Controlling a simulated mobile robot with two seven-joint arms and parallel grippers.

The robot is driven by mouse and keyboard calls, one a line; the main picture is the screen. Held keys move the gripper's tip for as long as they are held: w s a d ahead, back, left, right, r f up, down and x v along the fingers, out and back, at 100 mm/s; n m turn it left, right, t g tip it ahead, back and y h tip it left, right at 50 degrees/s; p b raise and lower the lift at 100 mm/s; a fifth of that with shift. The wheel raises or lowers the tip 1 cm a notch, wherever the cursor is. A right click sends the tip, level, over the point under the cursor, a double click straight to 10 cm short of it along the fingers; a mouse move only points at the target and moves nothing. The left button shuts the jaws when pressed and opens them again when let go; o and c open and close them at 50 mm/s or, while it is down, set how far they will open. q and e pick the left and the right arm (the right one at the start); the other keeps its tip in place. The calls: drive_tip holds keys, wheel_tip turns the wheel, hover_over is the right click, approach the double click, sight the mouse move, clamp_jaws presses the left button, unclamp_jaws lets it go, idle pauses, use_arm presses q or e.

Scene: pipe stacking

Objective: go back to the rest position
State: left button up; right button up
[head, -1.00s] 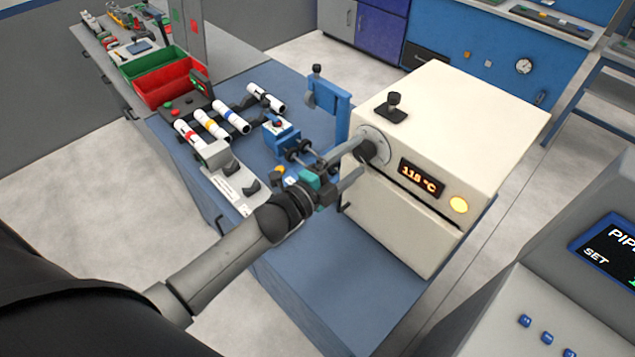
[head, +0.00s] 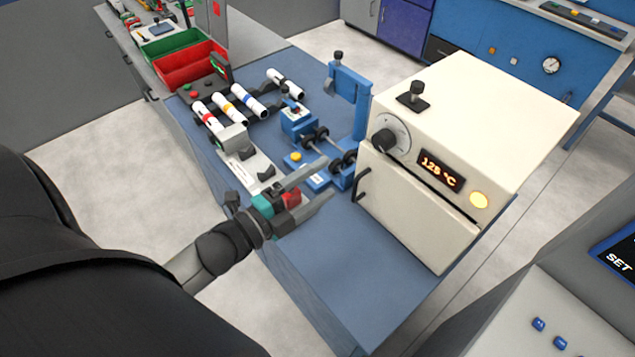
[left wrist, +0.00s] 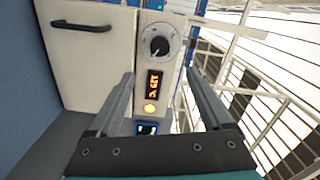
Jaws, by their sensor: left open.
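My left gripper (head: 322,187) is open and empty in the head view. It hangs over the blue bench top, in front of the cream oven (head: 440,160) and apart from it. In the left wrist view its two fingers (left wrist: 160,95) stand wide apart with nothing between them. The oven's dial (head: 392,138) and lit display (head: 440,170) show beyond the fingers; the display reads about 125 °C. The dial also shows in the left wrist view (left wrist: 158,43). My right gripper is in neither view.
White pipes with coloured bands (head: 228,108) lie on a rack at the back left. A red bin (head: 185,72) and a green bin (head: 172,45) stand behind it. A blue clamp stand (head: 350,85) is beside the oven. The front bench top (head: 345,265) is clear.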

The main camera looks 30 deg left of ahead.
use_arm(q)
drive_tip(key=shift+a, duration=0.1)
idle(0.6)
drive_tip(key=s+a+f+n+g+y, duration=0.1)
drive_tip(key=s+f+n+g+y, duration=0.1)
drive_tip(key=f+n+g+y, duration=0.3)
drive_tip(key=s+f+n+g+y, duration=0.1)
drive_tip(key=n+y, duration=0.1)
drive_tip(key=n, duration=0.6)
drive_tip(key=s+d+n+g+h, duration=0.1)
drive_tip(key=s+d+n+g, duration=0.1)
drive_tip(key=s+d+g, duration=0.3)
drive_tip(key=s+n+g, duration=0.2)
drive_tip(key=s, duration=0.4)
wheel_tip(320, 180, down, 29)
drive_tip(key=s+g+b, duration=0.2)
drive_tip(key=b, duration=0.5)
drive_tip(key=s+a+f+b, duration=0.1)
drive_tip(key=s+f+b, duration=0.2)
drive_tip(key=s+f, duration=0.5)
drive_tip(key=s+a+f+g+b, duration=0.1)
drive_tip(key=s+f+b, duration=0.3)
drive_tip(key=s+f, duration=0.4)
wheel_tip(320, 180, down, 6)
drive_tip(key=shift+a+f, duration=0.15)
drive_tip(key=shift+a, duration=0.15)
